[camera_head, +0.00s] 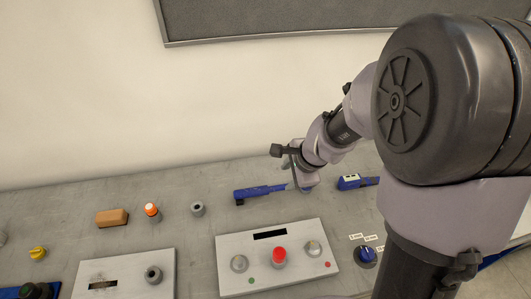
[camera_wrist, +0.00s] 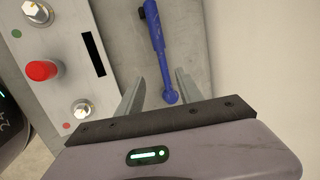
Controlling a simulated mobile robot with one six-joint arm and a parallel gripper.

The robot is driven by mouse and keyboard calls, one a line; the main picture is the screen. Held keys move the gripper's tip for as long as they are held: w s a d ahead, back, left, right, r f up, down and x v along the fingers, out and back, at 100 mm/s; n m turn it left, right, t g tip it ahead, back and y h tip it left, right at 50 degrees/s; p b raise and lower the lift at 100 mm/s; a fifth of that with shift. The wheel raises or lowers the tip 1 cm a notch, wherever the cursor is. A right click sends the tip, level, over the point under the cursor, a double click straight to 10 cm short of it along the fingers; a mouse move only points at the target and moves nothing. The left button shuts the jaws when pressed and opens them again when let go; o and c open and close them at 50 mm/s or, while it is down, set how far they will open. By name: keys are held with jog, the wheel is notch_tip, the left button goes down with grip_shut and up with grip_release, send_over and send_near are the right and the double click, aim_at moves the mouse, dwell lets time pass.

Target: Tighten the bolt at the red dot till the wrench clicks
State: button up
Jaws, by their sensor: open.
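A blue wrench (camera_wrist: 158,45) lies on the grey bench; in the head view (camera_head: 260,193) it lies behind the button panel. My gripper (camera_wrist: 160,80) is open and empty above it. One rounded end of the wrench shows between the fingers, apart from both as far as I can see. The light panel (camera_head: 232,285) bears two bolts. The bolt at the red dot (camera_head: 327,264) is the right one (camera_head: 313,248); it also shows in the wrist view (camera_wrist: 82,108). The other bolt (camera_head: 239,263) is by a green dot (camera_head: 251,280).
A red button (camera_head: 279,256) stands up between the bolts, beside a dark slot (camera_head: 270,234). A blue tool (camera_head: 355,183) lies to the right, behind a blue knob (camera_head: 366,254). An orange-topped piece (camera_head: 152,210), brown block (camera_head: 112,217) and grey cylinder (camera_head: 197,209) stand left. A wall rises behind.

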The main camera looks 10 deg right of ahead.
jog(key=b, duration=0.4)
send_near(275, 188)
jog(key=f, duration=0.1)
jog(key=a+f, duration=0.1)
jog(key=f, duration=0.1)
jog(key=shift+w+f, duration=0.15)
jog(key=shift+w, duration=0.05)
jog(key=b+x, duration=0.1)
jog(key=x, duration=0.2)
jog(key=w+b+x, duration=0.1)
jog(key=x, duration=0.2)
jog(key=shift+d+b, duration=0.25)
jog(key=shift+b, duration=0.1)
jog(key=shift+s+r, duration=0.1)
jog(key=shift+r, duration=0.2)
grip_shut()
